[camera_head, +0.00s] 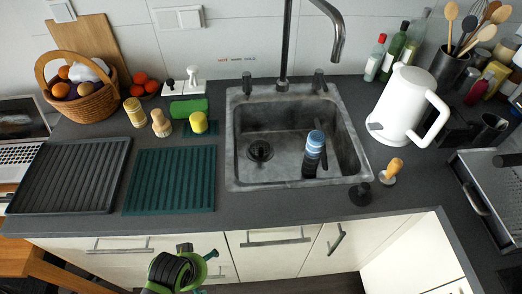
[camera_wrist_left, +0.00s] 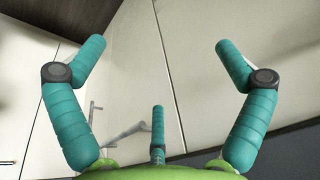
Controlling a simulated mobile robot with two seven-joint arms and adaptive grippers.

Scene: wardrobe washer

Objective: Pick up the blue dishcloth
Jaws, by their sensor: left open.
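I cannot make out a cloth that is clearly blue. A teal ribbed mat (camera_head: 171,181) lies flat on the counter left of the sink, and a small teal piece (camera_head: 210,128) lies under a yellow-topped item behind it. My left gripper (camera_head: 192,262) is low in front of the cabinet doors, below the counter edge, partly hidden by its own wrist. In the left wrist view its teal fingers (camera_wrist_left: 160,50) are spread wide with nothing between them. My right gripper is not in view.
The sink (camera_head: 285,125) holds a blue-capped bottle (camera_head: 313,150). A black ribbed tray (camera_head: 68,175), a green block (camera_head: 189,108), brushes, a fruit basket (camera_head: 85,98) and a white kettle (camera_head: 405,105) stand on the counter. Cabinet handles (camera_head: 275,241) stick out near my gripper.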

